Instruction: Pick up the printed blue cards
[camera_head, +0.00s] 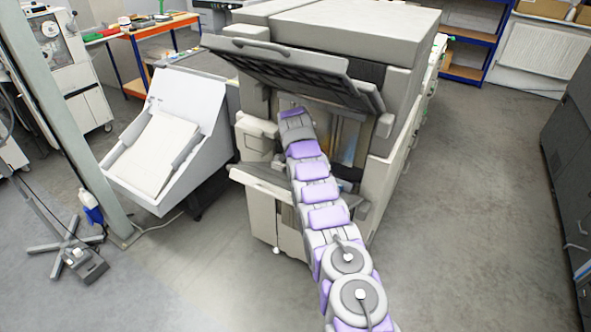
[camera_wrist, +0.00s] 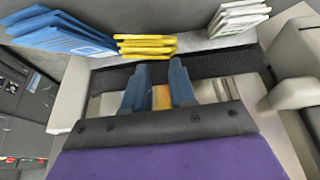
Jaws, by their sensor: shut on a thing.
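The blue cards (camera_wrist: 62,32) lie in a fanned stack at the upper left of the wrist view, on a grey surface. My gripper (camera_wrist: 160,68) is at the middle of the wrist view, below and to the right of them and apart from them. Its two dark blue fingers stand a little apart, with a small orange patch between them. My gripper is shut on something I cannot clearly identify. In the head view my arm reaches into the open front of a grey machine (camera_head: 340,25), and the gripper and cards are hidden there.
Yellow cards (camera_wrist: 147,45) lie just beyond my fingertips, and white cards (camera_wrist: 238,17) lie to their right. The machine's raised dark flap (camera_head: 290,68) hangs over my arm. A white feeder tray (camera_head: 160,150) stands left.

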